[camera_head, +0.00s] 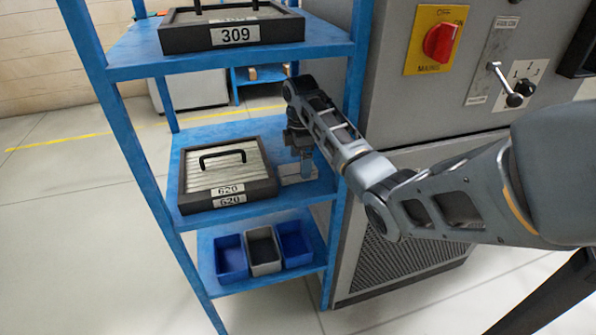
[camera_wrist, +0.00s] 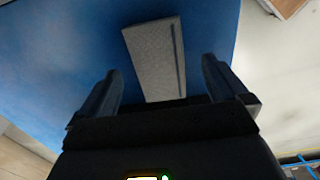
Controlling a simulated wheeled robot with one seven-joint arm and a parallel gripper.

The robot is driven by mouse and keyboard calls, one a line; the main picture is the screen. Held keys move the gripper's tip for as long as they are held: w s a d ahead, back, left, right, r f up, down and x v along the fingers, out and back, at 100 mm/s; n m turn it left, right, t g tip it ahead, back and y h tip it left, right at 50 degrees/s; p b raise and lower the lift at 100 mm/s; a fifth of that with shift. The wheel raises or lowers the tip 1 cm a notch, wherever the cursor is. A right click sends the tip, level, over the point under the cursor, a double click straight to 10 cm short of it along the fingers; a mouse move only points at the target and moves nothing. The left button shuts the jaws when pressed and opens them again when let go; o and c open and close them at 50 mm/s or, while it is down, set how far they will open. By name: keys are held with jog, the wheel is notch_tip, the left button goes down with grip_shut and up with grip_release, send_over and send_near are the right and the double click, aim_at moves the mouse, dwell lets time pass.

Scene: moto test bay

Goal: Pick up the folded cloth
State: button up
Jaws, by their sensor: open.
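The folded cloth (camera_wrist: 150,50) is a flat light grey rectangle with a dark line along one long side. It lies on the blue middle shelf. In the head view it shows as a pale patch (camera_head: 290,178) right of the case labelled 620, partly hidden by my gripper (camera_head: 305,172). My gripper points down just above the cloth. In the wrist view its two fingers (camera_wrist: 161,75) are open, one on each side of the cloth's near part, with nothing held. Whether the fingertips touch the shelf I cannot tell.
The case labelled 620 (camera_head: 226,173) with a black handle sits left of the cloth. A case labelled 309 (camera_head: 232,32) is on the shelf above. Several small bins (camera_head: 263,250) stand below. A blue shelf post and a grey machine cabinet (camera_head: 405,110) stand close on the right.

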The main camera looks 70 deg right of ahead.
aim_at(297, 173)
jog(key=shift+f, duration=1.4)
jog(key=shift+c, duration=0.3)
jog(key=c, duration=1)
